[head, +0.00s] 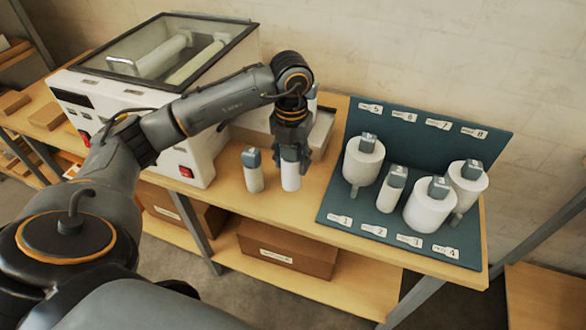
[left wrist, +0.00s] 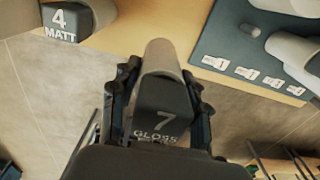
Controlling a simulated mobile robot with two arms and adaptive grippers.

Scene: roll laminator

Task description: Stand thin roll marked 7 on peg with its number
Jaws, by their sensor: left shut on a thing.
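My left gripper (head: 290,152) is shut on a thin white roll with a grey cap (head: 290,176). In the left wrist view the cap (left wrist: 160,118) reads "7 GLOSS" and sits between the fingers (left wrist: 158,105). The roll hangs upright at the table's front part; I cannot tell whether its bottom touches the table. The blue-grey peg board (head: 335,205) stands to the right, with labels 1 to 4 along its front and 5 to 8 along its raised back. The label for 7 (head: 438,124) shows at the back; its peg is not clear. My right gripper is not in view.
A second thin roll (head: 253,173) stands just left; its cap (left wrist: 60,22) reads "4 MATT". Rolls on the board include a thin one (head: 392,192) and thick ones (head: 363,162), (head: 428,208), (head: 467,186). A laminator (head: 185,125) stands left.

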